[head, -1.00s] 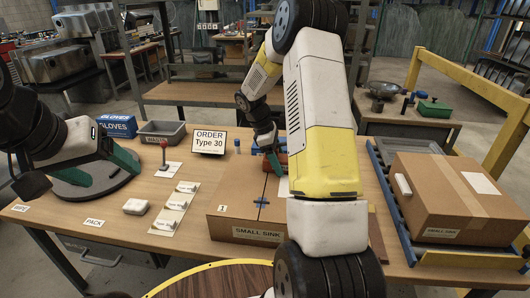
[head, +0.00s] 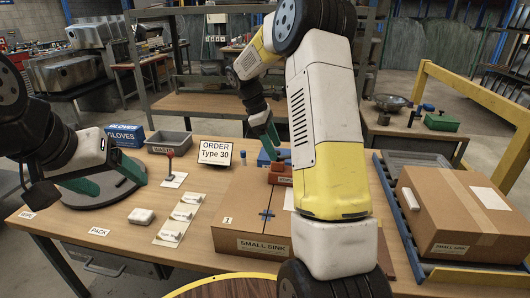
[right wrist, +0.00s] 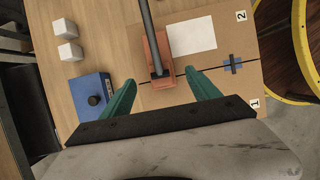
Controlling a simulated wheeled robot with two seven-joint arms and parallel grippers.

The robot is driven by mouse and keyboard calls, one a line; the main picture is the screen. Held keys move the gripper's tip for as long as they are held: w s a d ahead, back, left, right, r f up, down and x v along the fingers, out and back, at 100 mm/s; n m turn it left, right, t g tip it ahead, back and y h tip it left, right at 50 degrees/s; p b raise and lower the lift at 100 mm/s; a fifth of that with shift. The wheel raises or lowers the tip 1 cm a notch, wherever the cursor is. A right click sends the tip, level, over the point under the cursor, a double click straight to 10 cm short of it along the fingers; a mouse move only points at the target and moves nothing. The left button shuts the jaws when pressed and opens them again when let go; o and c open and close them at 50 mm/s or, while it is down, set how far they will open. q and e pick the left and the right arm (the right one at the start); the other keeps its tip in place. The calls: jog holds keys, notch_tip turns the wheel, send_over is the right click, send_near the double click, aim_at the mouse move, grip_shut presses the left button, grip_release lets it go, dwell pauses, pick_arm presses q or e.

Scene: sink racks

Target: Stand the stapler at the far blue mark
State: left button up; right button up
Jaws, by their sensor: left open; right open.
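The stapler, an orange-red body (head: 283,177) with a long grey bar, rests at the far end of the closed small sink carton (head: 228,236). In the right wrist view the stapler (right wrist: 163,44) lies over the carton's seam. A blue cross mark (head: 266,214) is on the seam nearer to me; it also shows in the right wrist view (right wrist: 232,64). I see no second blue mark. My right gripper (right wrist: 160,78) is open, its fingers either side of the stapler's near end; contact is unclear. My left gripper (head: 108,180) is open and empty above a round grey disc.
A blue box with a black knob (right wrist: 93,100) stands beside the carton, close to my right gripper. A white sheet (right wrist: 192,35) lies on the carton by the stapler. An order sign (head: 215,153), grey bin (head: 168,142) and white cards are to the left. A sealed carton (head: 465,215) sits right.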

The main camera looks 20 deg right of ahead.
jog(key=shift+a+r, duration=0.15)
jog(key=shift+r, duration=0.25)
jog(key=s+a+r+m+t+y, duration=0.2)
jog(key=s+a+r+m+t, duration=0.15)
jog(key=s+r, duration=0.4)
jog(key=s+a+r+m+t+y, duration=0.25)
jog(key=s+r+m, duration=0.2)
jog(key=s, duration=0.55)
jog(key=s+a+m+t+y, duration=0.1)
jog(key=s+a+m+t, duration=0.1)
jog(key=s, duration=0.7)
jog(key=shift+a+r+m+y, duration=0.2)
jog(key=shift+a+m+y, duration=0.15)
jog(key=shift+a+m, duration=0.6)
